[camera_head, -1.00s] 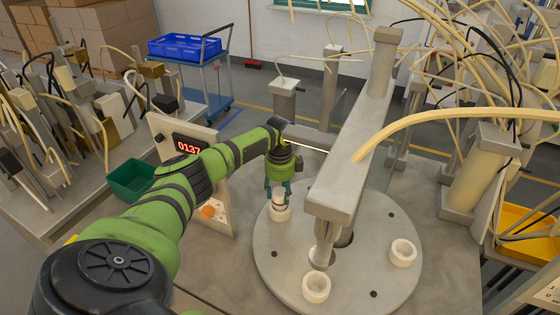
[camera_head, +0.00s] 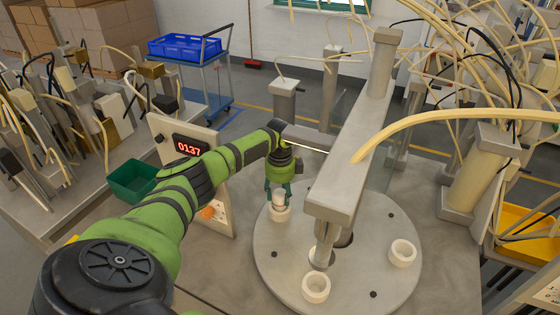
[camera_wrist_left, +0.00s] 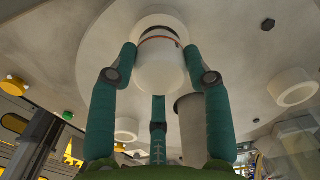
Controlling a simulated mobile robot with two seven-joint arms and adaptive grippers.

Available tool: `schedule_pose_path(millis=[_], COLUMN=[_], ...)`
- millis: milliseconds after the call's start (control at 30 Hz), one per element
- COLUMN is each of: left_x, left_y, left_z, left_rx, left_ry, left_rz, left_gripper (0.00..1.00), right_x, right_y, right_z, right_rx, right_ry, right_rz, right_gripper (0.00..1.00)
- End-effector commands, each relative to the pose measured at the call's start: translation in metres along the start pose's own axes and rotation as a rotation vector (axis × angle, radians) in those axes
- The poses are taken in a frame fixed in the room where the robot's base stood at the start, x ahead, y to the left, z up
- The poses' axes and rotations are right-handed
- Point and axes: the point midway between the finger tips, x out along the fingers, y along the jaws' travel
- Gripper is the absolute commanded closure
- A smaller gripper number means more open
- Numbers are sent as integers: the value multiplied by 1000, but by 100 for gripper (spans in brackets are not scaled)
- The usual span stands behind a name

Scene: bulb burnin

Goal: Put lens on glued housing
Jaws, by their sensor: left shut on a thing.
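My left gripper (camera_head: 279,190) points down at the left side of the round turntable, with its teal fingers shut on the white dome-shaped lens (camera_head: 278,200). The lens is right above a white ring-shaped seat (camera_head: 280,214) on the turntable. In the left wrist view the rounded lens (camera_wrist_left: 160,75) sits between the fingers, with a thin dark and reddish line at its far rim. The housing is mostly hidden behind the lens, and I cannot tell whether the lens fully touches it. My right gripper is out of view.
The grey turntable (camera_head: 340,285) carries two other white rings, one at the front (camera_head: 316,287) and one at the right (camera_head: 402,253). A grey beam (camera_head: 345,170) with a press stands close to the right of my gripper. A display panel (camera_head: 188,147) stands to the left.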

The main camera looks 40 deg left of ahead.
Motion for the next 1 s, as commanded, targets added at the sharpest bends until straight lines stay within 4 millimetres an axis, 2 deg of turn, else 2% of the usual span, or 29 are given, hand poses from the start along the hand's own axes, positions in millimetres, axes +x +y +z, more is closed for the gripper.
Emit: schedule_pose_path(millis=[167, 200, 233, 267, 500, 567, 600, 1000], left_x=[0, 0, 0, 0, 0, 0, 0, -3], left_y=[0, 0, 0, 0, 0, 0, 0, 0], left_z=[0, 0, 0, 0, 0, 0, 0, 0], left_rx=[0, 0, 0, 0, 0, 0, 0, 0], left_ry=[-1, -1, -1, -1, -1, -1, -1, -1], left_rz=[0, 0, 0, 0, 0, 0, 0, 0], left_gripper=[63, 39, 27, 23, 23, 7, 3, 3], right_x=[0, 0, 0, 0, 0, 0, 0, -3], right_y=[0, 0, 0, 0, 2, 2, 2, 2], right_z=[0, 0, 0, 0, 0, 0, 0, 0], right_rx=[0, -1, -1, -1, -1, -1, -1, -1], right_ry=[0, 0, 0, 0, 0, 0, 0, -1], right_rz=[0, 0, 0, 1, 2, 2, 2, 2], right_gripper=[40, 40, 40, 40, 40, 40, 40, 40])
